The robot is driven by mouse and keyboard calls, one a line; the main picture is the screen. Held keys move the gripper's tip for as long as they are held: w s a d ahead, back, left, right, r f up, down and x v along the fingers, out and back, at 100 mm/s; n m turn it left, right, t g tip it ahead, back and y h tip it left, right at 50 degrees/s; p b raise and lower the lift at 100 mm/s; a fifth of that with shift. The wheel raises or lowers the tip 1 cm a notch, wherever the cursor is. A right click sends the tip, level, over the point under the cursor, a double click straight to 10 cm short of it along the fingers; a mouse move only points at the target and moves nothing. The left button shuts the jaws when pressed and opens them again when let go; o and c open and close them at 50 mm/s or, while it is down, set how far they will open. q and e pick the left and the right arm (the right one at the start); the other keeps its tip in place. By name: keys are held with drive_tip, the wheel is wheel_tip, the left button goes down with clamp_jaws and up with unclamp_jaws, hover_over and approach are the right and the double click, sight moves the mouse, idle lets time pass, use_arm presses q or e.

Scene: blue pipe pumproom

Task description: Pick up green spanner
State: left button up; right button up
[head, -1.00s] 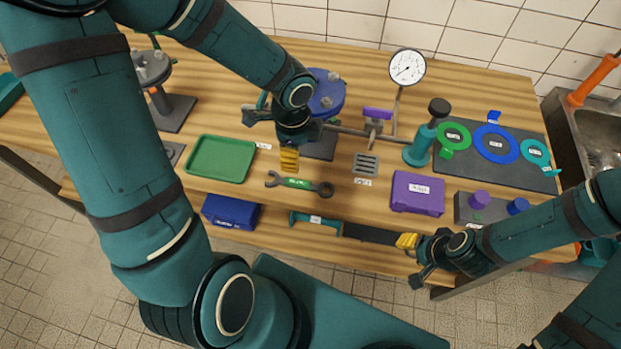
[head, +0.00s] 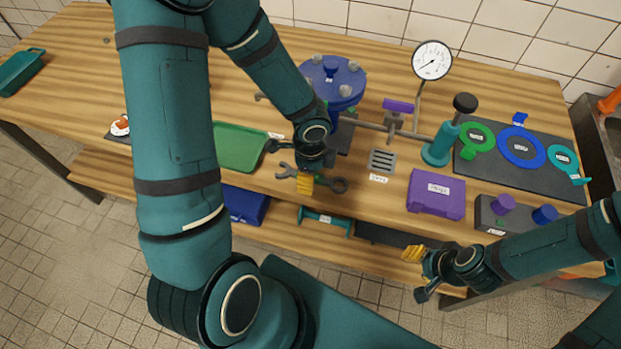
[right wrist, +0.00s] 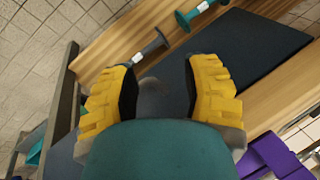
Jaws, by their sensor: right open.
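The spanner (head: 326,182) lies flat near the front edge of the wooden table in the head view. Its grey open jaw and ring end show on either side of my left gripper (head: 305,184). The left gripper points down over the spanner's middle and hides its green label. Its yellow fingertips overlap in this view, so I cannot tell whether they touch or enclose the spanner. My right gripper (head: 412,253) is off the table's front edge at right. In the right wrist view its two yellow fingers (right wrist: 162,95) stand apart with nothing between them.
A green tray (head: 238,147) lies left of the spanner. A grey slotted plate (head: 381,161) and a purple box (head: 436,193) are to the right. A blue flanged pump (head: 332,84) and a pressure gauge (head: 431,61) stand behind. A blue box (head: 244,204) is on the lower shelf.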

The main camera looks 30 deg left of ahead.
use_arm(q)
drive_tip(key=shift+f, duration=0.3)
drive_tip(key=shift+r, duration=0.1)
clamp_jaws()
